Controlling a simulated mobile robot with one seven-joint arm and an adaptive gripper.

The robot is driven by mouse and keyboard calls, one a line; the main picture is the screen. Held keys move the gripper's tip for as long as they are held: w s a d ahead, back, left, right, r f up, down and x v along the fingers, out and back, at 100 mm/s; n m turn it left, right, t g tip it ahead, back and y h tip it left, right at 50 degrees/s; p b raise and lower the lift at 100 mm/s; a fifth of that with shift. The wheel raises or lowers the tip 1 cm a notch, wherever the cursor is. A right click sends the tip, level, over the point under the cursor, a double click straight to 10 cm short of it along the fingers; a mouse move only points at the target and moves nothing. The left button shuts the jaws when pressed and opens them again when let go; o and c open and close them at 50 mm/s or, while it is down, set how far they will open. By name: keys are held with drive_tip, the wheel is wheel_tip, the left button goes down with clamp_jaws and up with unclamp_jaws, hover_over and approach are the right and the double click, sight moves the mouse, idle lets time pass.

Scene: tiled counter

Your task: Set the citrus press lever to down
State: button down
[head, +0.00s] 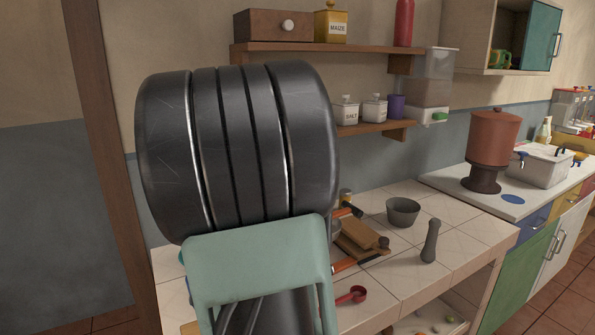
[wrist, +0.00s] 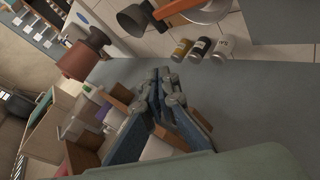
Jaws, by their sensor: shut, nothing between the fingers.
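The citrus press is mostly hidden behind my arm in the head view. Orange bars beside the arm, one of them a lower orange bar (head: 350,265), may belong to it; I cannot tell for sure. In the wrist view an orange bar (wrist: 178,8) lies by a pale round metal part (wrist: 210,13) at the top edge, perhaps the press and its lever. The lever's position cannot be told. My gripper (wrist: 164,82) shows in the wrist view, its fingers together and empty, apart from the orange bar. In the head view my arm hides it.
On the tiled counter stand a grey bowl (head: 403,211), a pestle (head: 430,241), a wooden board (head: 360,236) and a red scoop (head: 351,295). Several small jars (wrist: 200,48) stand near the wall. Shelves (head: 320,48) hang above. A clay vessel (head: 494,138) stands at right.

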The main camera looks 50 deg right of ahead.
drive_tip(key=m+t+y+b, duration=0.2)
drive_tip(key=b, duration=0.2)
hover_over(329, 223)
drive_tip(key=f, duration=0.6)
drive_tip(key=shift+w+a+f, duration=0.1)
drive_tip(key=shift+w+f, duration=0.25)
drive_tip(key=shift+f, duration=0.05)
drive_tip(key=shift+s+f+b, duration=0.2)
drive_tip(key=shift+f+b, duration=0.3)
drive_tip(key=shift+s+f+b, duration=0.15)
drive_tip(key=shift+f+b, duration=0.35)
